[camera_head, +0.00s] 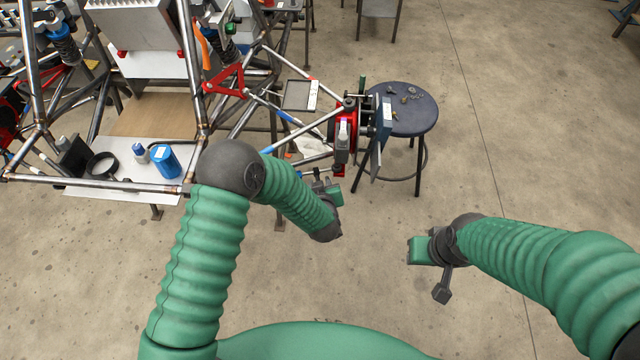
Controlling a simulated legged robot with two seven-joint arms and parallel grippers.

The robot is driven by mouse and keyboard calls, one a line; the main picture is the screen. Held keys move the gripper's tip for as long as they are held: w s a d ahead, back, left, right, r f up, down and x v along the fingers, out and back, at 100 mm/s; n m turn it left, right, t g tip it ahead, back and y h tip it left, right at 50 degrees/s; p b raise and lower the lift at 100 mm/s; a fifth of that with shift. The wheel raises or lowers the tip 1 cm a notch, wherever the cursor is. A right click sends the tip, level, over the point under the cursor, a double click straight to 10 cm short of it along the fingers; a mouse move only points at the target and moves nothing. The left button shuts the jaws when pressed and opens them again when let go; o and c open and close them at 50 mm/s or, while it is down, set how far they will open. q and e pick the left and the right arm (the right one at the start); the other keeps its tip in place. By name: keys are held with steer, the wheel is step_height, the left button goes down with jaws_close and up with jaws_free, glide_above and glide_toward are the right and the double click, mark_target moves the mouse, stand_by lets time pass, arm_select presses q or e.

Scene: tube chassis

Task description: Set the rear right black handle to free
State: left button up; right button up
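The tube chassis (188,75) stands at the upper left, with suspension arms reaching right to a red and black wheel hub assembly (344,133). A dark upright plate (380,137) is on the hub's right side. I cannot pick out the rear right black handle with certainty; small dark parts around the hub are too small to tell. My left gripper (328,188) is just below the hub, apart from it as far as I can see, partly hidden by its own wrist. My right gripper (424,262) is over bare floor, lower right of the hub, touching nothing visible. Finger openings are unclear.
A round dark stool (408,108) with small parts on it stands right behind the hub. A blue cylinder (165,161), a small bottle (140,153) and a black ring (102,165) sit on the chassis floor panel. The floor at right is clear.

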arm_select(q)
steer(key=p+v, duration=0.3)
steer(key=v, duration=1.3)
steer(key=shift+s+r, duration=0.2)
steer(key=shift+s, duration=0.1)
steer(key=shift+c, duration=0.2)
